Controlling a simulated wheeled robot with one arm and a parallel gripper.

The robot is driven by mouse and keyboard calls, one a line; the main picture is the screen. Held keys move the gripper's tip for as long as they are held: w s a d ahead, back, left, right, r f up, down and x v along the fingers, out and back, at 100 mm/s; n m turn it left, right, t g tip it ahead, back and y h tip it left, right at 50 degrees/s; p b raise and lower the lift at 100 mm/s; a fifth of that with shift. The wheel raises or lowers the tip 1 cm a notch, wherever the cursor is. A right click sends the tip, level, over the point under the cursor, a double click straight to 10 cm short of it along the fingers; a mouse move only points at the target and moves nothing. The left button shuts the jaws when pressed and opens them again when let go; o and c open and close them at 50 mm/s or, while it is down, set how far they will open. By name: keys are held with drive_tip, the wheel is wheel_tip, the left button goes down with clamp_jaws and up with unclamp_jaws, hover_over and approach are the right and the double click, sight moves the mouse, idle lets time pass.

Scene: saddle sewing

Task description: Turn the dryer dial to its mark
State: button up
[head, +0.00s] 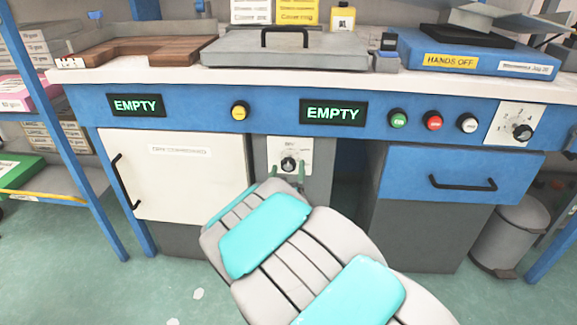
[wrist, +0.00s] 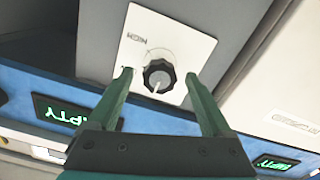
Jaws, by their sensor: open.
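A black dial (head: 289,164) with a white pointer sits on a small white plate on the grey panel under the counter; I take it as the dryer dial. In the wrist view the dial (wrist: 159,75) lies between my fingertips, and its white pointer line points toward the bottom of the picture. Lettering on the plate (wrist: 185,48) looks inverted there, and I cannot make out a clear target mark. My gripper (head: 288,174) is open, one green finger on each side of the dial. The wrist view shows the gripper (wrist: 160,76) with gaps beside the knob; contact is not evident.
Another dial (head: 522,132) is on the counter's right front, beside green, red and white buttons. A white cabinet door (head: 180,185) stands left of the panel, a blue drawer (head: 460,175) right. Two screens read EMPTY (head: 138,105). My arm covers the floor in front.

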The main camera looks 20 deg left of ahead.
drive_tip(key=v, duration=0.5)
idle(0.4)
